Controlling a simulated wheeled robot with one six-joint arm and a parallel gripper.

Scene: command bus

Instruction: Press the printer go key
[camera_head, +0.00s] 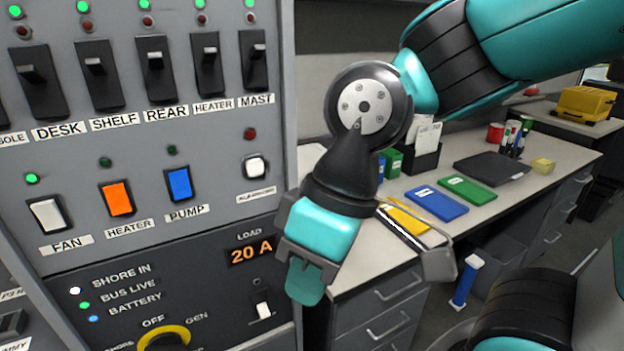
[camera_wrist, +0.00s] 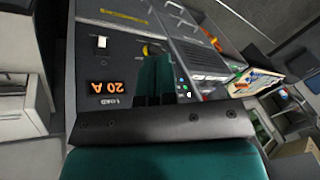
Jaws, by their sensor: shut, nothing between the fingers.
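I cannot make out a printer or its go key in either view. My gripper (camera_head: 306,282) has its teal fingers together, with nothing between them. It hangs in front of the right edge of the grey switch panel (camera_head: 225,140), just right of the load display (camera_head: 251,254). In the wrist view the closed fingers (camera_wrist: 155,72) point at the lower panel, seen upside down, with the load display (camera_wrist: 106,87) to their left. The fingers hide part of the panel there.

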